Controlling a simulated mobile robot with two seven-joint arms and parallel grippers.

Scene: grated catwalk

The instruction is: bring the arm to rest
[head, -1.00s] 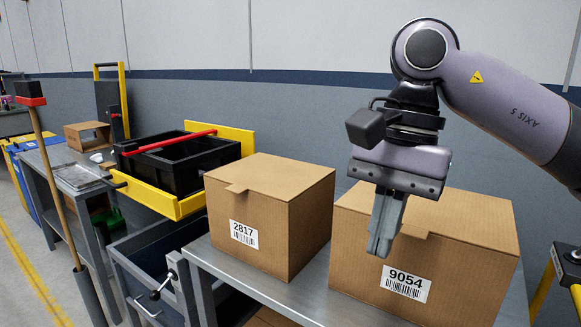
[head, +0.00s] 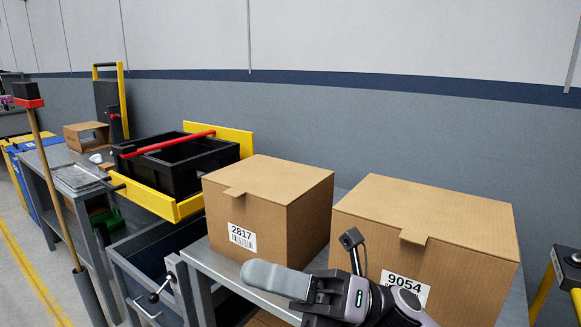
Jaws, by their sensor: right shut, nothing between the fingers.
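My right gripper (head: 258,274) is low in the head view, in front of the two cardboard boxes, with its grey fingers pointing left. The fingers are shut together and nothing is between them. The wrist and a small camera-like part of my arm cover the lower left of the box labelled 9054 (head: 455,240) and partly its label. The box labelled 2817 (head: 290,190) stands closed beside it, behind the fingers. I cannot tell how far the fingers are from it. My left gripper is not in view.
Both boxes stand on a metal bench (head: 205,258). To the left are a black crate (head: 185,180) in a yellow frame, a long-handled tool (head: 55,180) and another bench with an open carton (head: 72,134). A yellow-and-black stand (head: 568,262) is at the right edge.

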